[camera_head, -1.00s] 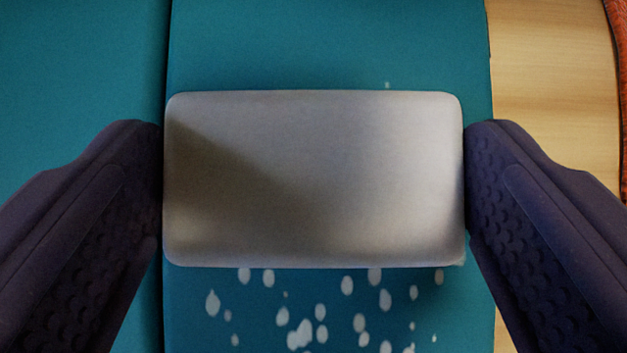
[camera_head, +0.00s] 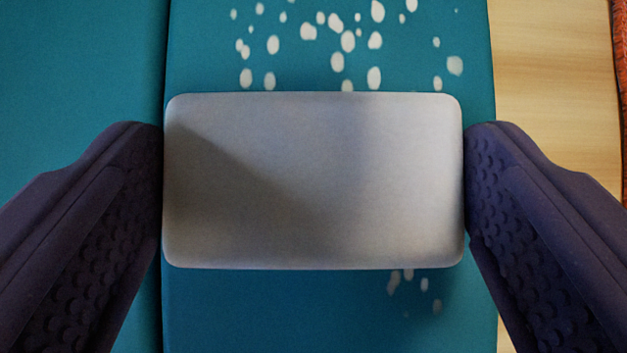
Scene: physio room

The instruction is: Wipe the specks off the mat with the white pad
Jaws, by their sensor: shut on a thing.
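The white pad (camera_head: 314,180), a rounded block that looks grey in shadow, fills the middle of the view. My gripper (camera_head: 314,190) is shut on it, one dark ridged finger against each short end. The teal mat (camera_head: 210,310) lies beneath the pad. Several white specks (camera_head: 374,77) are scattered on the mat above the pad's upper edge in the picture. A few more specks (camera_head: 393,283) show just below its lower edge. The pad hides the mat under it. I cannot tell whether the pad touches the mat.
A seam runs down the left, with more teal surface (camera_head: 80,60) beyond it, free of specks. Pale wooden floor (camera_head: 555,90) shows past the mat's right edge. An orange-red thing (camera_head: 621,90) is cut off at the far right.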

